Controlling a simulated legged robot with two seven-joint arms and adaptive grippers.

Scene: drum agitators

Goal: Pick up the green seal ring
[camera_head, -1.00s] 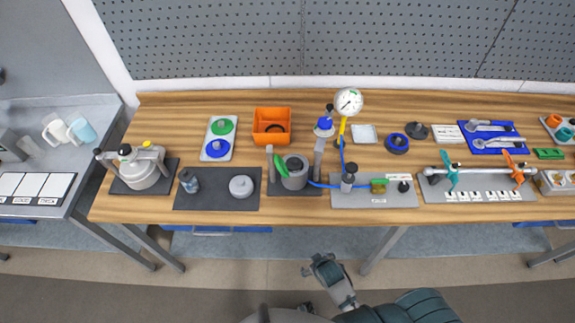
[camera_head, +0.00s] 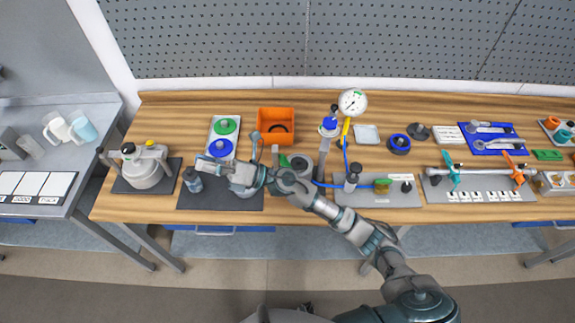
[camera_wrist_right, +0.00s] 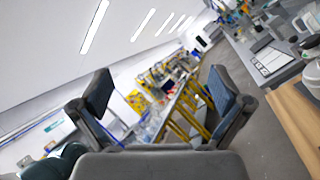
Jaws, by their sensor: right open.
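The green seal ring (camera_head: 225,127) lies at the far end of a white tray (camera_head: 210,134), with a blue ring (camera_head: 220,148) at the near end. My right gripper (camera_head: 229,150) is open, its fingers spread wide, and looks empty. It hangs above the dark mat, on the near side of the tray, and the green ring is beyond it. In the right wrist view the two spread fingers (camera_wrist_right: 168,98) show with nothing between them; the ring does not show there. My left gripper is not in view.
An orange bin (camera_head: 261,127) stands right of the tray. A lidded grey pot (camera_head: 147,172) is at the left, and a small bottle (camera_head: 192,180) is by the gripper. A vessel stand, partly behind my arm, and a pressure gauge (camera_head: 352,102) are to the right.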

